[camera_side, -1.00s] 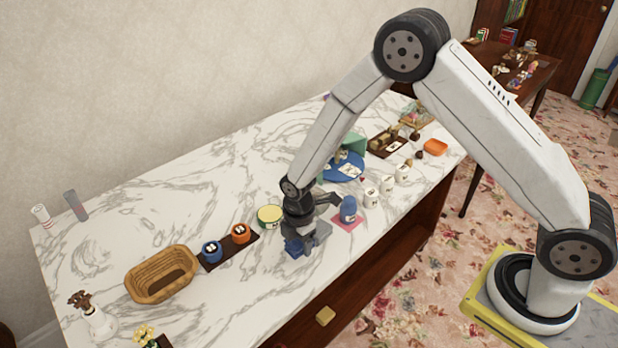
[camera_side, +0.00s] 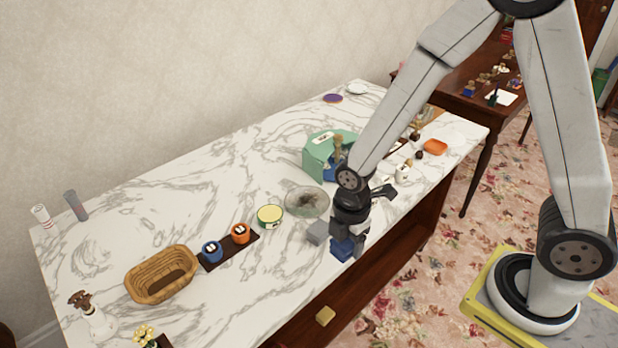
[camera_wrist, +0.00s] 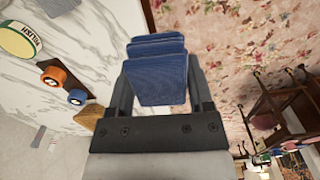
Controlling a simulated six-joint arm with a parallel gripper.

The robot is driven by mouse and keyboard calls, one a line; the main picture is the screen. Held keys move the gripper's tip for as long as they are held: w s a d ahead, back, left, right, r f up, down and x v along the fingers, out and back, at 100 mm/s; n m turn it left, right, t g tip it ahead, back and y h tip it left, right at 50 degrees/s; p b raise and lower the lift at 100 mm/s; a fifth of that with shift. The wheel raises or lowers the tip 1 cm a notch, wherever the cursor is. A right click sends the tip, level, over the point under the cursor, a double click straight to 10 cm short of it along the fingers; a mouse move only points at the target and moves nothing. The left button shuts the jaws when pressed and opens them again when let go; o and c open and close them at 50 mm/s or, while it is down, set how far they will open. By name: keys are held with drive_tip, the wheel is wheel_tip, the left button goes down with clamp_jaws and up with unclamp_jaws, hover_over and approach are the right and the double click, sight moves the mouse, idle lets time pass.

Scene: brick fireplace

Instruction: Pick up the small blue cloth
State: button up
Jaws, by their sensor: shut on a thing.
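The small blue cloth (camera_wrist: 160,75) looks folded into layers in the wrist view. It sits between the two fingers of my gripper (camera_wrist: 160,95), which is shut on it. In the side view the cloth (camera_side: 342,249) hangs at the lower end of my gripper (camera_side: 338,238), near the front edge of the marble counter (camera_side: 215,170). In the wrist view, patterned carpet and counter show beyond the cloth, so it appears held up off the surface. The exact height above the counter cannot be told.
A glass bowl (camera_side: 307,201) and a yellow-topped tin (camera_side: 270,216) stand left of my gripper. A green box (camera_side: 322,158) is behind it. Blue (camera_side: 212,251) and orange (camera_side: 240,233) jars stand on a dark tray beside a wicker basket (camera_side: 162,274).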

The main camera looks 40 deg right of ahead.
drive_tip(key=shift+s+r, duration=0.2)
drive_tip(key=shift+s, duration=0.25)
drive_tip(key=o, duration=0.7)
drive_tip(key=shift+c, duration=0.2)
drive_tip(key=c, duration=0.6)
drive_tip(key=shift+o, duration=0.2)
drive_tip(key=w+f, duration=0.1)
drive_tip(key=w, duration=0.8)
drive_tip(key=w+f, duration=0.1)
drive_tip(key=w, duration=0.8)
drive_tip(key=w+d+f, duration=0.1)
drive_tip(key=w, duration=0.8)
drive_tip(key=shift+f, duration=0.1)
drive_tip(key=shift+w+d+f, duration=0.1)
drive_tip(key=shift+w+d, duration=0.1)
drive_tip(key=shift+w, duration=0.35)
